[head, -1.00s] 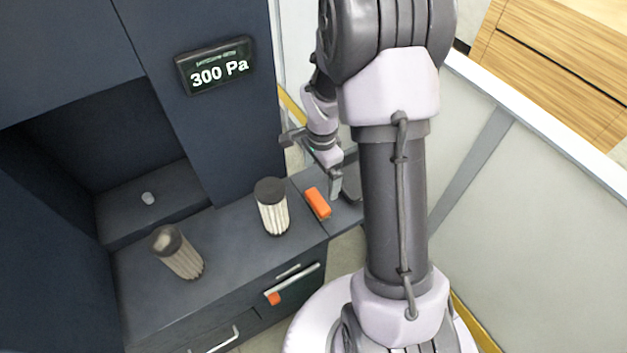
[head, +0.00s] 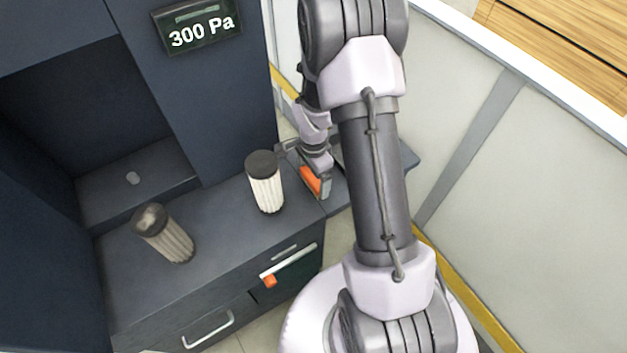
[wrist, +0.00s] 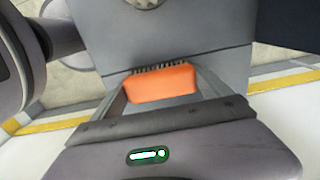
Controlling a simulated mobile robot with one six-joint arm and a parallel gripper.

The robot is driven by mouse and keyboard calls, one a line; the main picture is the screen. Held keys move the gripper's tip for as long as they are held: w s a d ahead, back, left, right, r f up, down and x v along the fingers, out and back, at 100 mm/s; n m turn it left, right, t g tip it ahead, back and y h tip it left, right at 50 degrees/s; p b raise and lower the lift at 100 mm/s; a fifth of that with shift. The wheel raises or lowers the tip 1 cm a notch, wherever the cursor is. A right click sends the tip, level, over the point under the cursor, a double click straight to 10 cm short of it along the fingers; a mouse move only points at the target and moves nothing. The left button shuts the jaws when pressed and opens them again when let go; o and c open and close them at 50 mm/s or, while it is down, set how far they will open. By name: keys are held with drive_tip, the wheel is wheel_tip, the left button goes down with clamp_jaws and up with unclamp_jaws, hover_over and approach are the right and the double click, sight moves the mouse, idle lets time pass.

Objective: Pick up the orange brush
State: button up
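The orange brush (head: 311,180) lies on the dark counter (head: 222,215) near its right end, right of the white filter. In the wrist view the brush (wrist: 162,84) shows its orange back and a row of dark bristles along its far side. My gripper (head: 314,187) is down at the brush in the head view, partly covering it. In the wrist view my gripper (wrist: 163,98) has its fingers spread, one on each side of the brush. A gap shows at least at the left finger; contact on the right is unclear.
A white pleated filter with a dark cap (head: 265,183) stands just left of the brush. A brownish filter (head: 163,234) stands further left. A display (head: 200,27) reads 300 Pa.

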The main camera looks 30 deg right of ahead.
drive_tip(key=c, duration=0.6)
drive_tip(key=shift+r, duration=0.15)
